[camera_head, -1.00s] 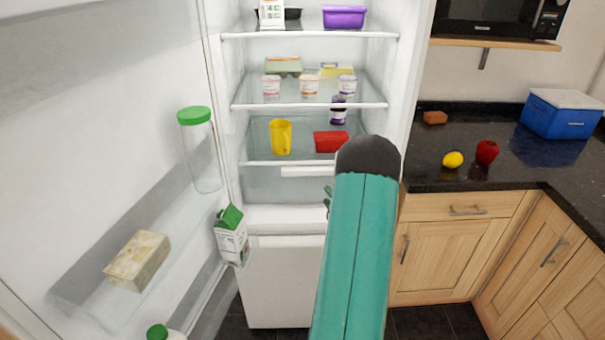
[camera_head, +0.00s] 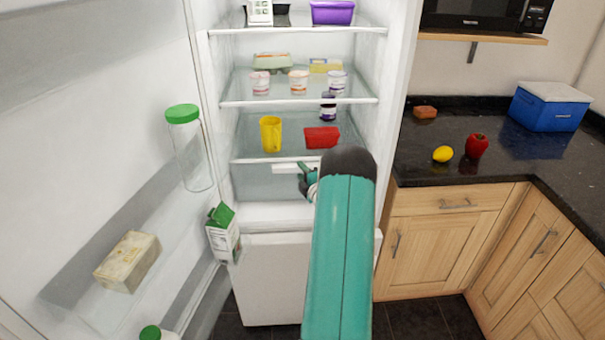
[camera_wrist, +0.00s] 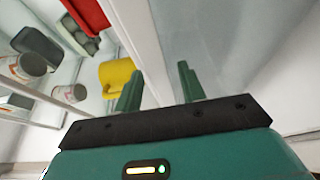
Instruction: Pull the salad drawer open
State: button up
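The salad drawer (camera_head: 262,186) is the clear bin at the bottom of the open fridge, below the lowest glass shelf. It looks closed. Its white handle (camera_head: 284,169) runs along the top of its front. My gripper (camera_head: 302,178) is at the right part of this handle, partly hidden behind my teal arm. In the wrist view my gripper (camera_wrist: 158,85) has its two green fingers apart. A white strip runs up beyond and between them, probably the handle or shelf edge; I cannot tell whether the fingers touch it.
A yellow jug (camera_head: 270,135) and a red container (camera_head: 321,138) stand on the shelf just above. The open fridge door (camera_head: 110,130) at left holds a green-lidded jar (camera_head: 189,150) and a carton (camera_head: 222,232). A wooden cabinet (camera_head: 430,240) stands at right.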

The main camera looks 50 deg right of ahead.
grip_shut()
jog(key=shift+f, duration=0.1)
